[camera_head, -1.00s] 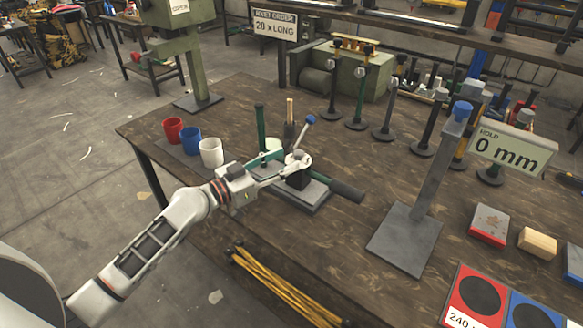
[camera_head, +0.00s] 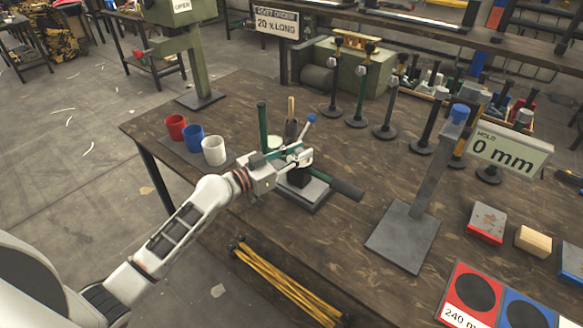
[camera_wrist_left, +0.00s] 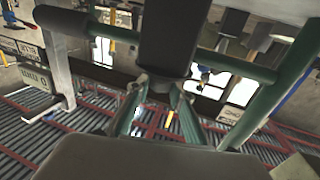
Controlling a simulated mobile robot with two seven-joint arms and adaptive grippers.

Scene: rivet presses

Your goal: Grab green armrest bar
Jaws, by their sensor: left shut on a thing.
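The green armrest bar (camera_head: 284,153) is a thin green bar on the small hand press in the middle of the bench. My left gripper (camera_head: 300,157) reaches over the press from the left and is shut at the bar. The exact grip is partly hidden by the fingers. In the left wrist view, green bars (camera_wrist_left: 268,100) cross behind a dark block, and my left fingers (camera_wrist_left: 160,88) converge just below it. The press base (camera_head: 303,196) lies flat on the bench under the gripper. My right gripper is not in view.
Red (camera_head: 176,127), blue (camera_head: 194,138) and white (camera_head: 214,150) cups stand left of the press. A green post (camera_head: 262,125) rises behind it, and a black handle (camera_head: 345,189) sticks out right. A grey gauge stand (camera_head: 403,236) stands further right. Yellow rods (camera_head: 285,285) lie near the front edge.

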